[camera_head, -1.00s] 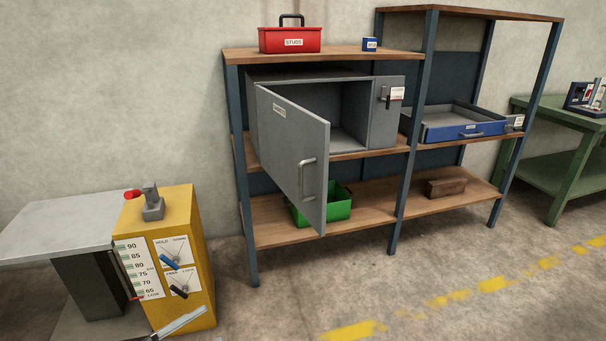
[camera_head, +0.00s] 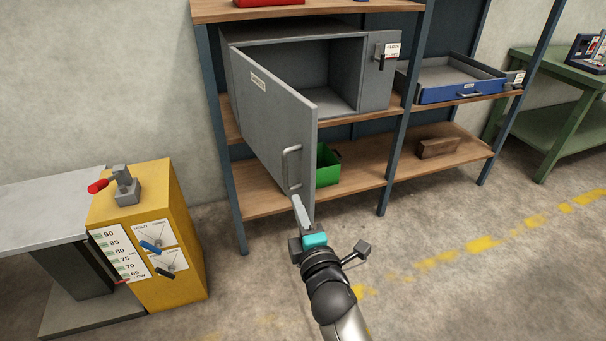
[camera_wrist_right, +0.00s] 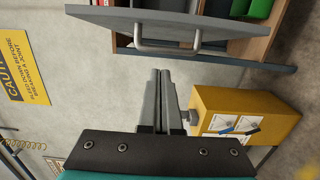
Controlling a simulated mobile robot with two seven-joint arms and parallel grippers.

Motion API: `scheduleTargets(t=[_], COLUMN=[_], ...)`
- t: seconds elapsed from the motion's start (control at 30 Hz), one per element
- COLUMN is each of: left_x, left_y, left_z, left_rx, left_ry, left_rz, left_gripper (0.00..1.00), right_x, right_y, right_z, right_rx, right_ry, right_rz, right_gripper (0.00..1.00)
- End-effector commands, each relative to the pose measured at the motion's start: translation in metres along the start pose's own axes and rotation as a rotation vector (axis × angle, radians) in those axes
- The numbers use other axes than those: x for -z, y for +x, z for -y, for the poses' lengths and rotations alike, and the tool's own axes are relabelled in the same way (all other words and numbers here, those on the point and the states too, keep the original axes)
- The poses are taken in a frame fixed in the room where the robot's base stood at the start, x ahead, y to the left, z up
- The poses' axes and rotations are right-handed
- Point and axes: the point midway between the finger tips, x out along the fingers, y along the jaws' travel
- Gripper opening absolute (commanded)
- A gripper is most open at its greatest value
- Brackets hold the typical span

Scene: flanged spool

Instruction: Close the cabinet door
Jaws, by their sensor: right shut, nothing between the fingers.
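The grey cabinet (camera_head: 378,90) stands on the shelf unit's middle shelf, with its interior in view. Its grey door (camera_head: 270,120) is hinged at the left and stands wide open, swung out toward me. The door's bar handle (camera_head: 291,167) is near its free edge; the door (camera_wrist_right: 180,22) and handle (camera_wrist_right: 168,47) also show in the right wrist view. My right gripper (camera_head: 297,200) is shut and empty, just below the handle in the head view. In the wrist view its fingertips (camera_wrist_right: 160,72) appear apart from the handle. My left gripper is not in view.
A green bin (camera_head: 326,168) and a brown block (camera_head: 437,148) sit on the lower shelf. A blue drawer tray (camera_head: 465,91) is right of the cabinet. A yellow box (camera_head: 180,235) with levers stands at the left. The floor before the shelves is clear.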

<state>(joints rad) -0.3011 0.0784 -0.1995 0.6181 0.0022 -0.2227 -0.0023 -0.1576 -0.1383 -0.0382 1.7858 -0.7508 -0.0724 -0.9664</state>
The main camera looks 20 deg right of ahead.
Motion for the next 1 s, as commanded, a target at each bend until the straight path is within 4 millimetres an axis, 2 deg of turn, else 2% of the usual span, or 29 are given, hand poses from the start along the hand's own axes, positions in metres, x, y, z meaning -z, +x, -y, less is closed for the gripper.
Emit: scheduleTargets(t=[0.5,0.73,1.0], left_x=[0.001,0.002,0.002], left_y=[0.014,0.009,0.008], left_z=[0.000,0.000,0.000], left_rx=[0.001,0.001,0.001], left_ry=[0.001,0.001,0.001], left_rz=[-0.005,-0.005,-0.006], left_gripper=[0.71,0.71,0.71], right_x=[0.000,-0.029,-0.039], right_y=[0.082,0.088,0.091], right_z=[0.001,0.000,0.000], right_rx=[0.000,0.001,0.001], right_ry=[0.002,-0.002,0.002], right_rz=[0.000,0.000,0.000], right_gripper=[0.00,0.00,0.00])
